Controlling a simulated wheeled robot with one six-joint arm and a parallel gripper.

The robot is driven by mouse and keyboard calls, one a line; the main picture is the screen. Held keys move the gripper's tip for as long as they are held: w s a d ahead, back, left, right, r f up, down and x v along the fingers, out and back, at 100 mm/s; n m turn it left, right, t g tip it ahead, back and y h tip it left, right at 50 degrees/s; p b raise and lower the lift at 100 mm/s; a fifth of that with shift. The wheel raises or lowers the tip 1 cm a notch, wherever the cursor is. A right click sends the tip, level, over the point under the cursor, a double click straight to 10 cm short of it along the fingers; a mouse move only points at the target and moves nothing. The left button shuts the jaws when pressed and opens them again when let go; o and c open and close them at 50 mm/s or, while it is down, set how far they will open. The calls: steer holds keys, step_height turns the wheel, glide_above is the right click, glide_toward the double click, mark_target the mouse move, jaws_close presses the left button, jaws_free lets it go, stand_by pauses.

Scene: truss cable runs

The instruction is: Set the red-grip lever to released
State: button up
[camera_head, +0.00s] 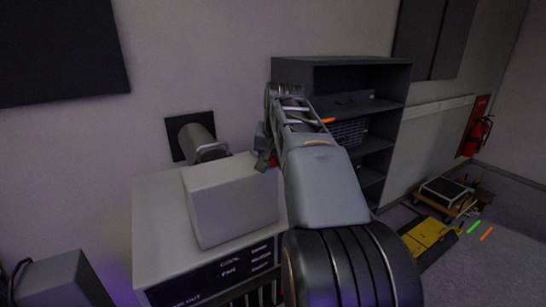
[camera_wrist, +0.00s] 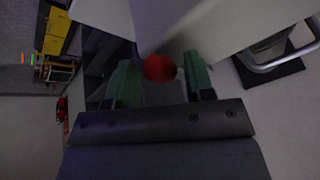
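In the wrist view, the red grip (camera_wrist: 160,68) of the lever shows as a rounded red end between my gripper's two green fingers. My gripper (camera_wrist: 160,80) is open, with a finger on either side of the red grip and narrow gaps visible. I cannot tell how deep the grip sits between the fingers. The lever's shaft and its position are hidden. In the head view, my gripper (camera_head: 264,158) is mostly hidden behind my arm, at the right side of the pale box (camera_head: 232,205); a small reddish patch shows there.
The pale box sits on a white cabinet (camera_head: 155,215) with a dark labelled front panel. A grey cylinder (camera_head: 195,142) with a bent handle projects from the wall behind. A dark shelf unit (camera_head: 340,62) stands right of it. A yellow case (camera_head: 430,238) lies on the floor at right.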

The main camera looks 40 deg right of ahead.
steer(key=shift+a, duration=0.1)
jaws_close()
